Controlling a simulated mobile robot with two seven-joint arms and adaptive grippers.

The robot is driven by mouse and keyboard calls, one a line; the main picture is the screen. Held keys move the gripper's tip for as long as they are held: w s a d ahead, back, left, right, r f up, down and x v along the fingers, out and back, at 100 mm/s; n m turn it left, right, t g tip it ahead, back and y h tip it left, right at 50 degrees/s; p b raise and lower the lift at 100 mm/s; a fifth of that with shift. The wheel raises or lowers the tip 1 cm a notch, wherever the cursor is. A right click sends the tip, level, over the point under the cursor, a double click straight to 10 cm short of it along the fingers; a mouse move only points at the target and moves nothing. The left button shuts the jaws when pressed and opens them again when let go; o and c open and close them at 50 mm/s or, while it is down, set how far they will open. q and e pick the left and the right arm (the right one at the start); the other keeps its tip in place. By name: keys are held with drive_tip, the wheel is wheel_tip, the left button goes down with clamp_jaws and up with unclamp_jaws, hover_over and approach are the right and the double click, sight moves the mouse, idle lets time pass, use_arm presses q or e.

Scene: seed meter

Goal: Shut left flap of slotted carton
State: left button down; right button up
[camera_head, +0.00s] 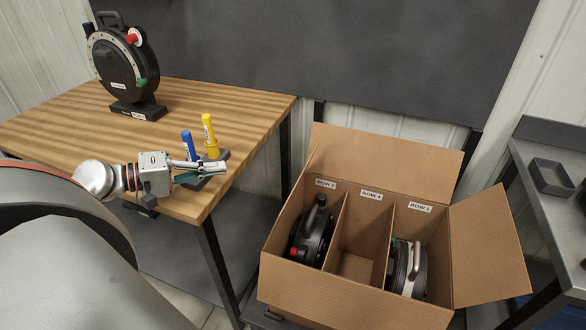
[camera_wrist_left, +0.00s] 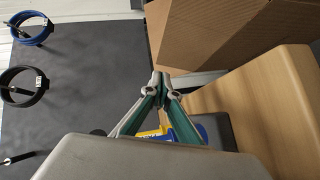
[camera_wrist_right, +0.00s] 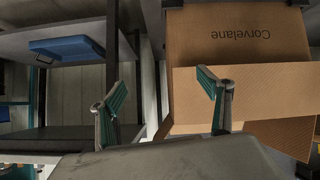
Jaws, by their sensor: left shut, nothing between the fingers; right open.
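The slotted carton (camera_head: 350,300) stands open to the right of the wooden table. Its inside has three labelled slots. A dark round unit sits in the left slot and another in the right slot; the middle slot looks empty. The back flap (camera_head: 395,150) stands up and the right flap (camera_head: 490,245) spreads outward. The left flap shows at most as a thin edge, so I cannot tell its angle. My left gripper (camera_head: 222,167) is shut and empty over the table's right edge, left of the carton and apart from it. My right gripper (camera_wrist_right: 165,92) is open and empty, facing the carton (camera_wrist_right: 240,40).
On the wooden table (camera_head: 60,125) stand a seed meter (camera_head: 122,70) on a base, and a blue marker (camera_head: 188,143) and a yellow marker (camera_head: 208,130) close behind my left gripper. A grey bench (camera_head: 560,205) with a small tray (camera_head: 552,177) is at the right.

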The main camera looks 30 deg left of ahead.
use_arm(q)
drive_tip(key=shift+s+d+f+x, duration=0.1)
drive_tip(key=shift+s+d+x, duration=0.25)
drive_tip(key=shift+x, duration=2.95)
drive_tip(key=shift+s+d+f+x, duration=0.15)
drive_tip(key=shift+d+x, duration=0.3)
drive_tip(key=shift+x, duration=2.85)
drive_tip(key=shift+s+d+f+x, duration=0.1)
drive_tip(key=shift+s+d+x, duration=0.25)
drive_tip(key=shift+x, duration=2.9)
drive_tip(key=shift+w, duration=0.1)
drive_tip(key=shift+d+p, duration=0.1)
drive_tip(key=shift+p, duration=0.2)
